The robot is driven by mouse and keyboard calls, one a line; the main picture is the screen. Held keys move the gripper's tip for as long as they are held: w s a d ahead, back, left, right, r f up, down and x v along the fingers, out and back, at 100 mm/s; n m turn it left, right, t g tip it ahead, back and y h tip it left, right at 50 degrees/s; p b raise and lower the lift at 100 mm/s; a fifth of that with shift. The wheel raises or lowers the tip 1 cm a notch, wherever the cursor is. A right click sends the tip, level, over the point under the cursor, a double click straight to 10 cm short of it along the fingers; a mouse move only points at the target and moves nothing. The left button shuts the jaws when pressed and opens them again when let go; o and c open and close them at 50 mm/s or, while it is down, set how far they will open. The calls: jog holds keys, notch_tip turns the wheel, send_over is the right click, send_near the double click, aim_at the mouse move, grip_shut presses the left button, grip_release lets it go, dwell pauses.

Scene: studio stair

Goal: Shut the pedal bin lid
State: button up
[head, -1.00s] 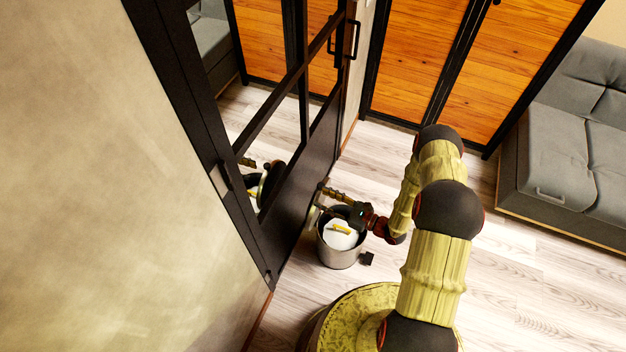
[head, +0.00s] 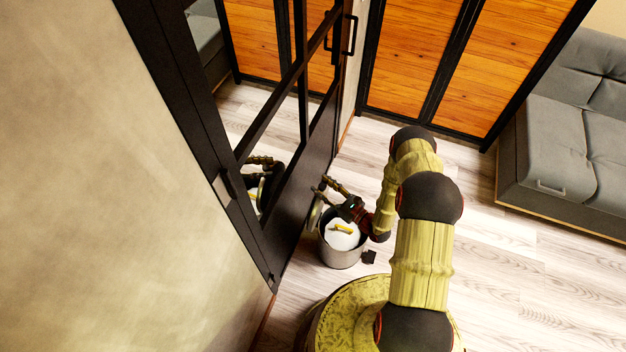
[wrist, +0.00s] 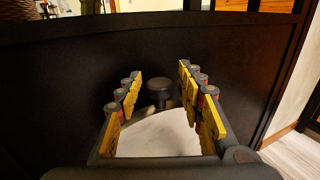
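The pedal bin (head: 341,257) is a grey metal cylinder on the floor beside the dark glazed door. Its lid (head: 315,213) is open, standing steeply on the door side of the bin. A white inside with a small yellow item shows in the bin's mouth. My gripper (head: 321,188) is above the bin's far rim, close to the lid and door, with its fingers spread and empty. In the wrist view, the open yellow-padded fingers (wrist: 160,100) frame a dark round knob and a pale curved surface, likely the lid; contact cannot be told.
The dark door panel (wrist: 60,90) is close in front of my gripper. A black pedal (head: 369,257) sticks out at the bin's right. Wooden cabinet doors (head: 415,60) and a grey sofa (head: 560,150) stand farther back. The floor to the right is clear.

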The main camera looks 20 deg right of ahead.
jog(key=b+x, duration=0.1)
jog(key=x, duration=0.3)
jog(key=shift+w+a, duration=0.15)
jog(key=shift+w, duration=0.05)
jog(key=c, duration=0.4)
grip_shut()
dwell(0.5)
